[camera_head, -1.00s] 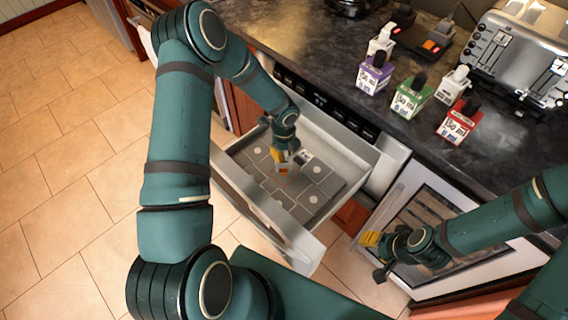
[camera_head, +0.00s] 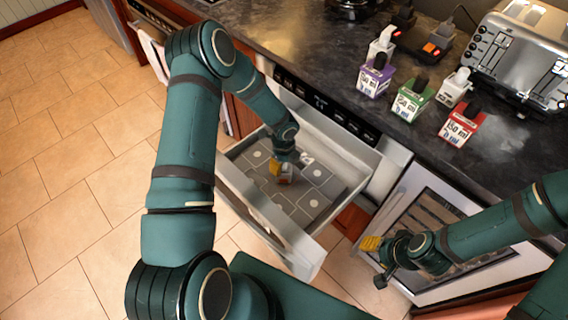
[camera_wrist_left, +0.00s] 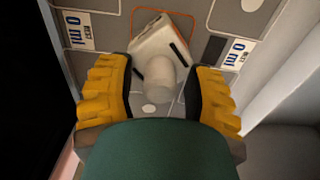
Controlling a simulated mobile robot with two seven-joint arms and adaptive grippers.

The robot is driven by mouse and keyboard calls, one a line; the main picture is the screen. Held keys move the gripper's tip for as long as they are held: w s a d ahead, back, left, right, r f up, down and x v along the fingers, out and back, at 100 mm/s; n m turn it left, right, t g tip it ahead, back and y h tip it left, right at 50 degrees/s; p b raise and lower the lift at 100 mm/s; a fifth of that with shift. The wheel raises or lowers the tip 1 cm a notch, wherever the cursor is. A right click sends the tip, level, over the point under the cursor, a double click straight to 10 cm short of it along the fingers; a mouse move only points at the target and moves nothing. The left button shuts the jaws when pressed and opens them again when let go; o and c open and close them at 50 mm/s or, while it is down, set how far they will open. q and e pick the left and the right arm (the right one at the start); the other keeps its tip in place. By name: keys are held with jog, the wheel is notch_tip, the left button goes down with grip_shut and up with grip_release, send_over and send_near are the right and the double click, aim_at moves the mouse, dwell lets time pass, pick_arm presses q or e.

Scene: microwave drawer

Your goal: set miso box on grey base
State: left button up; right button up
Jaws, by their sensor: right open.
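The grey base (camera_head: 312,201) is the drawer's floor, with panel lines and pale dots. In the left wrist view the box sits turned over an orange-outlined panel; I cannot tell how firmly it rests. My left gripper (camera_wrist_left: 160,92) has its yellow fingers on either side of the cap, with gaps. My right gripper (camera_head: 372,258) is open and empty before the lower glass-fronted door.
The drawer's front wall (camera_head: 262,212) and side walls surround the left gripper. Bottles with purple, green, red and white parts (camera_head: 410,100) stand on the dark counter (camera_head: 310,40) near a toaster (camera_head: 520,55). The glass-fronted door (camera_head: 425,220) is behind the right gripper.

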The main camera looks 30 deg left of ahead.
pick_arm(q)
notch_tip(320, 180, up, 12)
jog(key=p, duration=0.2)
jog(key=shift+p, duration=0.4)
jog(key=shift+r, duration=0.1)
dwell(0.4)
